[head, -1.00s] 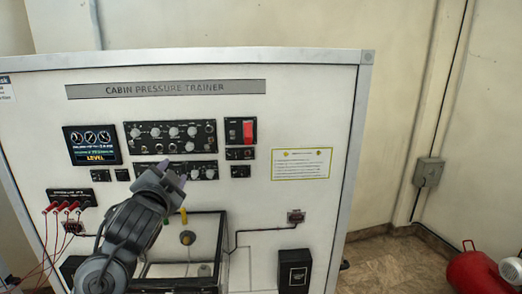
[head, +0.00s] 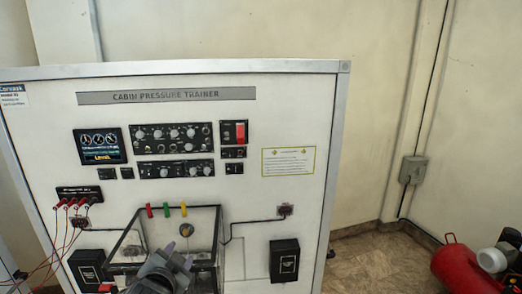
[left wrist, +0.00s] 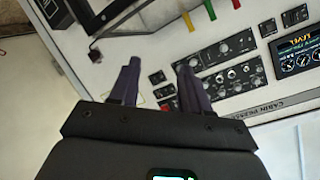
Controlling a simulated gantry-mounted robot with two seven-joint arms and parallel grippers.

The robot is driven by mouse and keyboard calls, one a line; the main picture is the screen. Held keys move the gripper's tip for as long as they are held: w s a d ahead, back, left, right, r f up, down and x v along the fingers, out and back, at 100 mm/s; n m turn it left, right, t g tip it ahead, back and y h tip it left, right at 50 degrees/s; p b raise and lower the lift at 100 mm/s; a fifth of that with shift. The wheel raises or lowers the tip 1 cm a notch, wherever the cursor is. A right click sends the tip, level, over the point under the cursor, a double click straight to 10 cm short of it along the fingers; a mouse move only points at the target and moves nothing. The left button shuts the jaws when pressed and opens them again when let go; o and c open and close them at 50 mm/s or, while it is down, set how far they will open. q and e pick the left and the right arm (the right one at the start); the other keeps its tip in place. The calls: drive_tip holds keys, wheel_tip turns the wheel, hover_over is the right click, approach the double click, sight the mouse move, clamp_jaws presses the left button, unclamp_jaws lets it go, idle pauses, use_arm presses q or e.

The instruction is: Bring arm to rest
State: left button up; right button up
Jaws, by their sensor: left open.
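My left gripper (head: 177,259) is low in the head view, in front of the clear-walled box (head: 205,222) on the cabin pressure trainer panel (head: 215,113). Its two purple fingers (left wrist: 158,85) stand apart in the left wrist view, with nothing between them. The gripper is open and empty. The panel shows tilted behind the fingers in the left wrist view. My right gripper is in neither view.
Red, green and yellow levers (head: 166,210) stand at the box's top edge. Red plugs with cables (head: 73,202) hang at the panel's left. A black box (head: 284,260) is at lower right.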

use_arm(q)
drive_tip(key=s+f+n+g+p, duration=0.2)
drive_tip(key=s+f+g, duration=0.2)
drive_tip(key=s+f, duration=0.7)
drive_tip(key=s+f+n+g+p, duration=0.1)
drive_tip(key=s+f, duration=0.3)
drive_tip(key=s, duration=0.5)
drive_tip(key=s+a+f+n+g+p, duration=0.1)
drive_tip(key=s+f+g+p, duration=0.1)
drive_tip(key=s, duration=0.7)
drive_tip(key=s+f+n+g+p, duration=0.1)
drive_tip(key=s+f+g, duration=0.2)
drive_tip(key=s, duration=0.6)
wheel_tip(320, 180, down, 3)
drive_tip(key=shift+a+r+n+h+p, duration=0.2)
drive_tip(key=shift+a+n+h+p, duration=0.1)
drive_tip(key=shift+a, duration=0.1)
drive_tip(key=shift+w, duration=0.15)
